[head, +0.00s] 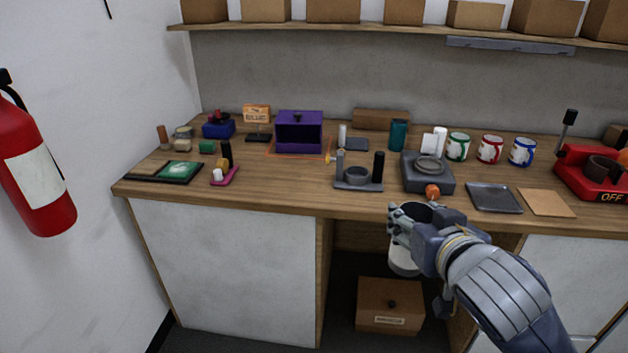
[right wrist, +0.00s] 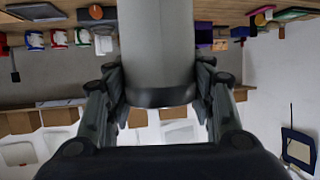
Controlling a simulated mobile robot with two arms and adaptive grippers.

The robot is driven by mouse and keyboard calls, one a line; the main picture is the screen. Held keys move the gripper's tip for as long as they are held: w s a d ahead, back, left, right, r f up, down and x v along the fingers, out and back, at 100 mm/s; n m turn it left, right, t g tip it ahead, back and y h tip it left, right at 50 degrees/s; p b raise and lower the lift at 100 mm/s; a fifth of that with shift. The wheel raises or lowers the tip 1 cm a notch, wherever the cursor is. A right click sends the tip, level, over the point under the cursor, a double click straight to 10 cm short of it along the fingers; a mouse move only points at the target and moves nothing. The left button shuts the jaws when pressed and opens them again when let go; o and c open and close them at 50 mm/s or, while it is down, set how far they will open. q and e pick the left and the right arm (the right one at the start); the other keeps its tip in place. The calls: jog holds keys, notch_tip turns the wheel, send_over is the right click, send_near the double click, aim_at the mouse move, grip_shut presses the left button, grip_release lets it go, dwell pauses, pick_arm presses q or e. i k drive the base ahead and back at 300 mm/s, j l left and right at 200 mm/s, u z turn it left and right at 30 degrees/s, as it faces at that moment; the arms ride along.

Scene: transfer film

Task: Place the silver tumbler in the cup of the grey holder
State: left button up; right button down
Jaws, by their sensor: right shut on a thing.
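The silver tumbler (head: 404,262) is in my right gripper (head: 403,228), in front of the counter's front edge in the head view. It looks upright, with its dark open mouth at the top. In the right wrist view the tumbler (right wrist: 157,45) stands between the fingers of the gripper (right wrist: 160,88), which is shut on it. The grey holder (head: 357,186) stands on the counter, up and left of the tumbler in the head view. Its round cup (head: 357,174) sits between a grey post and a black post and looks empty. My left gripper is not in view.
A purple box (head: 299,133) stands behind left. Paint cans (head: 489,150) are at the back. Bare counter (head: 290,185) lies left of the holder.

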aim_at(360, 168)
jog(key=i+l+u, duration=0.1)
jog(key=u, duration=0.35)
jog(key=l+u, duration=0.1)
jog(key=u, duration=0.35)
jog(key=l+u, duration=0.2)
jog(key=u, duration=0.25)
jog(key=i+l, duration=0.1)
jog(key=l, duration=1.05)
jog(key=i+l, duration=0.15)
jog(key=l, duration=0.4)
jog(key=i+l, duration=0.1)
jog(key=l, duration=0.45)
jog(key=i+l, duration=0.1)
jog(key=l, duration=0.45)
